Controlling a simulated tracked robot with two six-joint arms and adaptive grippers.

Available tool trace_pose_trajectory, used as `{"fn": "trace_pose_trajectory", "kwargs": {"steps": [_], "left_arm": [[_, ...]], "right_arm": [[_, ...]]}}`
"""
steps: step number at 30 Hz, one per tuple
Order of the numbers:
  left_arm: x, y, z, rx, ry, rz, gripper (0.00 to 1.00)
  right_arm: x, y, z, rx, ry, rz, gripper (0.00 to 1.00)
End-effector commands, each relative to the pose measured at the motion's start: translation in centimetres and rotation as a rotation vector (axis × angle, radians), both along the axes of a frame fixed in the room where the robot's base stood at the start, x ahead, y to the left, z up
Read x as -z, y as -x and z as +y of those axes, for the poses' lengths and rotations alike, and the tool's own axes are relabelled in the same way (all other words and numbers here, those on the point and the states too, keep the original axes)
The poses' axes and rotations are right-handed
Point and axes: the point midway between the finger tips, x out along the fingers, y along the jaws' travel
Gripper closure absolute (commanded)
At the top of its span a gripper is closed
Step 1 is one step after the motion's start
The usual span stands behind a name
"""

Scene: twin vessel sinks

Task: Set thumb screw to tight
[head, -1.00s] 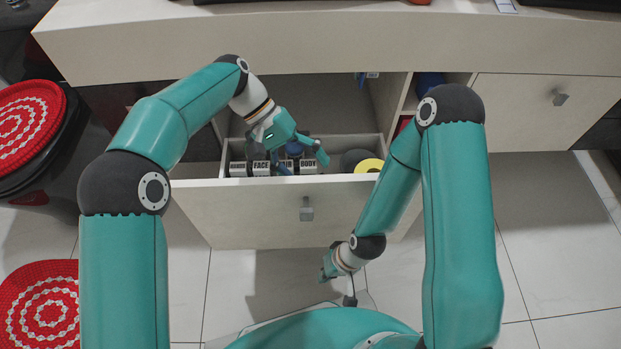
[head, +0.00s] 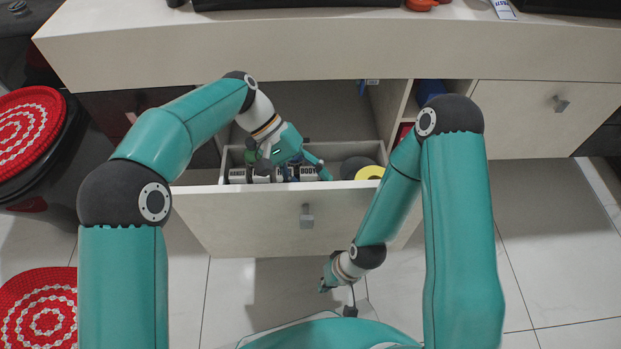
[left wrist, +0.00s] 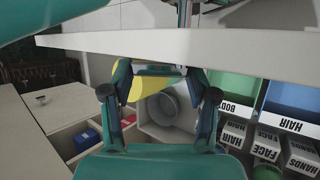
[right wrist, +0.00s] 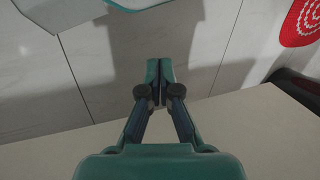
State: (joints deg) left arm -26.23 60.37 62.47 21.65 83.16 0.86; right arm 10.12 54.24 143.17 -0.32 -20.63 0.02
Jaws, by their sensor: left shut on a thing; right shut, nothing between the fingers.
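I cannot make out the thumb screw in any view. My left gripper (head: 308,168) reaches down into the open drawer (head: 258,219). Its two fingers stand apart in the left wrist view (left wrist: 158,80), with a dark bar between them. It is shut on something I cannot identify. A yellow disc (left wrist: 140,87) shows behind the fingers, and it also shows in the head view (head: 370,172). My right gripper (head: 326,287) is low in front of the drawer, over the floor; in the right wrist view (right wrist: 159,82) its fingers are together and empty.
Several labelled containers, including a blue one (left wrist: 289,103) and a green one (left wrist: 236,88), stand in the drawer. A grey round container (left wrist: 171,106) is beside the yellow disc. The counter (head: 350,48) overhangs behind. A red-topped stool (head: 38,115) stands at left; the right floor is clear.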

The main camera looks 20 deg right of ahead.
Motion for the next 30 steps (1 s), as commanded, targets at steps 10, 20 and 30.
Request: {"fn": "trace_pose_trajectory", "kwargs": {"steps": [10,20,30], "left_arm": [[0.06,-0.21,0.83,-0.003,0.329,0.101,0.76],[-0.14,-0.25,1.0,0.002,0.471,0.135,0.76],[-0.14,-0.28,1.0,0.002,0.469,0.135,0.17]], "right_arm": [[-0.91,-0.01,0.0,0.0,0.0,0.0,1.0],[-0.64,0.0,0.0,0.0,0.0,0.0,1.0],[-0.64,0.01,0.0,0.0,0.0,0.0,1.0]]}}
